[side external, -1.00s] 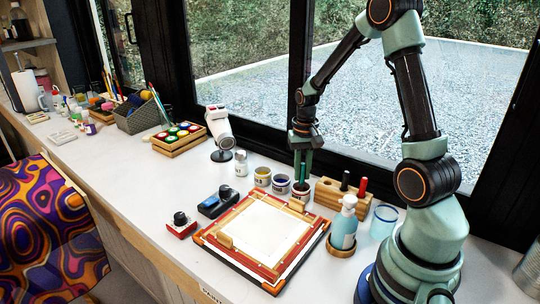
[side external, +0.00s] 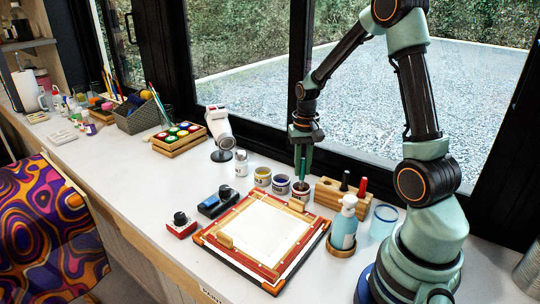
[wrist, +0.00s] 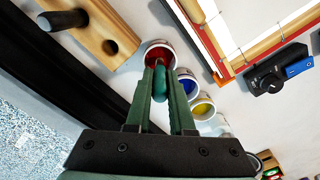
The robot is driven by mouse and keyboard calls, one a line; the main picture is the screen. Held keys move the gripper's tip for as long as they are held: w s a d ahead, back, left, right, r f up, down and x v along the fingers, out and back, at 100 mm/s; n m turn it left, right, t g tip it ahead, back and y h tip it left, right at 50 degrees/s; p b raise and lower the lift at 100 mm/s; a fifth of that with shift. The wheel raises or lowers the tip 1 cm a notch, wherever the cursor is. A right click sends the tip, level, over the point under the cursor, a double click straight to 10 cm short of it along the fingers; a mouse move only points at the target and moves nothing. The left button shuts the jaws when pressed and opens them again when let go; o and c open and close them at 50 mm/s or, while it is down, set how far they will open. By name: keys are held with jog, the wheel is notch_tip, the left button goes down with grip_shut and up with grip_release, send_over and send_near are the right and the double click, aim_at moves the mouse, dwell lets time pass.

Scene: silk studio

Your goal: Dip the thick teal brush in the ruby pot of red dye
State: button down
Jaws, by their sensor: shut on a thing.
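My gripper (side external: 303,162) is shut on the thick teal brush (wrist: 160,82) and holds it roughly upright above the ruby pot (side external: 301,190). The pot is white-sided with red dye inside, and it also shows in the wrist view (wrist: 153,48). The brush's lower end is at the pot's mouth, over the red dye. I cannot tell how deep the tip is or whether it touches the dye.
Pots of blue dye (side external: 281,182) and yellow dye (side external: 262,176) stand close left of the ruby pot. A wooden brush block (side external: 328,193) stands close right, with a pump bottle (side external: 344,228) in front. A framed screen (side external: 262,235) lies in front of the pots.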

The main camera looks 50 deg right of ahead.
jog(key=shift+r, duration=2.55)
